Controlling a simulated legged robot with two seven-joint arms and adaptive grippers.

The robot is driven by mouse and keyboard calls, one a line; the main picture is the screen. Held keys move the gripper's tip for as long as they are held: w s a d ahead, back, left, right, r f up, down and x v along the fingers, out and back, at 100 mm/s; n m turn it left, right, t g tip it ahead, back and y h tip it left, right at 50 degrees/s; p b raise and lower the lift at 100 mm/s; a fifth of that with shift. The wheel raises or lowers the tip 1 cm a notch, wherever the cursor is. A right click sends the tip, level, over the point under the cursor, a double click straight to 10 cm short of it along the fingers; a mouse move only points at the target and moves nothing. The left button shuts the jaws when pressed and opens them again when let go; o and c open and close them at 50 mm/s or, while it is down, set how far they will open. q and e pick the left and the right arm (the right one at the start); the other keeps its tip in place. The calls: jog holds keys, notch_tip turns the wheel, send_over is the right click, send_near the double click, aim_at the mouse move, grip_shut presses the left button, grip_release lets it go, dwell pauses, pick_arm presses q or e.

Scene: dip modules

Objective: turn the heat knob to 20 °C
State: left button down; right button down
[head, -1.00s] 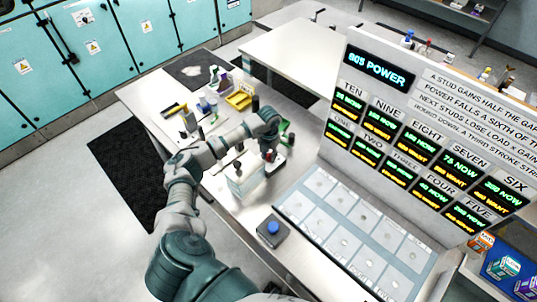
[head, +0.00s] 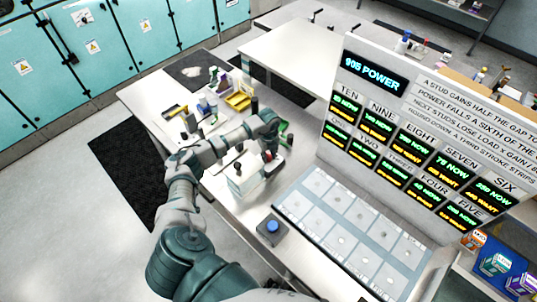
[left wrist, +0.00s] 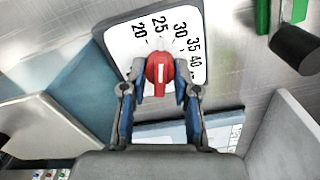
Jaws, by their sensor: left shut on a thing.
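The heat knob (left wrist: 160,72) is red with a white pointer line, on a white dial plate (left wrist: 118,40) marked 20, 25, 30, 35 and 40. Its pointer stands about straight up in the left wrist view, roughly toward the 25; I cannot read it exactly. My left gripper (left wrist: 160,88) is shut on the knob, a finger on either side. In the head view my left gripper (head: 269,153) reaches down over the table beside a pale box-shaped unit (head: 240,182); the knob there is mostly hidden by the gripper. My right gripper is out of view.
A display board (head: 400,140) with a grid of pale tiles below it stands to the right. A blue button (head: 272,226) sits near the front edge. A yellow tray (head: 240,100) and bottles stand behind the arm.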

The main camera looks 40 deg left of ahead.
aim_at(269, 154)
pick_arm(q)
jog(key=n+p, duration=0.1)
jog(key=n, duration=0.2)
jog(key=shift+w+n+p, duration=0.1)
jog(key=shift+n+p, duration=0.6)
jog(key=shift+n, duration=1)
jog(key=c, duration=0.9)
grip_release()
jog(key=shift+w+a, duration=0.1)
jog(key=shift+o, duration=0.2)
notch_tip(269, 154, up, 12)
jog(key=shift+f, duration=0.15)
